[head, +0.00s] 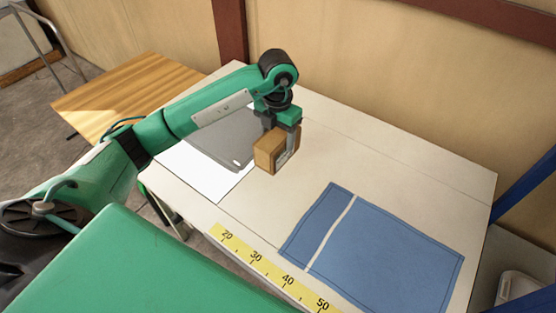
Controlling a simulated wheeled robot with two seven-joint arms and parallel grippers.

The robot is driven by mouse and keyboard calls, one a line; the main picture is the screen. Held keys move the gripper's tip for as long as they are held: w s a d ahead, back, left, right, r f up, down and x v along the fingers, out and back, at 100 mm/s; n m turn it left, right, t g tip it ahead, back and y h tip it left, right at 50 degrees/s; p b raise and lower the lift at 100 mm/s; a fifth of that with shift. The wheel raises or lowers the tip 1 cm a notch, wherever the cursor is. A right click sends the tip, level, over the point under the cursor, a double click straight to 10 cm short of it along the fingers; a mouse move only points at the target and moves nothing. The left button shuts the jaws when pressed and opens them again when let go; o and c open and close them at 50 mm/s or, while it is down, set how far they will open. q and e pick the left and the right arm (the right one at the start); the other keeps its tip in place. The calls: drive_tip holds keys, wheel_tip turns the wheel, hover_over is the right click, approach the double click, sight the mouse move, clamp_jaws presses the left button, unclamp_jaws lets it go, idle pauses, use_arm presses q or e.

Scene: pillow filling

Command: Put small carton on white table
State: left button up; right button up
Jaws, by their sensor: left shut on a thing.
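The small carton (265,154) is a brown box in the middle of the head view. My left gripper (286,146) comes down from above and is shut on the carton, with a finger over its right side. The carton is at or just above the top of the white table (390,150); I cannot tell whether it touches. My right gripper is not in view.
A blue cloth (385,253) with a pale stripe lies on the table's front right. A grey flat panel (222,135) and a white sheet (190,170) lie left of the carton. A yellow ruler strip (270,268) runs along the front edge. A wooden table (125,90) stands behind left. The table's back right is clear.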

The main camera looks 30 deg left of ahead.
use_arm(q)
wheel_tip(320, 180, down, 6)
drive_tip(key=shift+r+p, duration=0.25)
drive_tip(key=shift+p, duration=0.25)
drive_tip(key=shift+f, duration=0.95)
wheel_tip(320, 180, down, 4)
drive_tip(key=shift+r+p, duration=0.25)
drive_tip(key=shift+p, duration=0.35)
drive_tip(key=shift+f, duration=0.15)
drive_tip(key=o, duration=1.1)
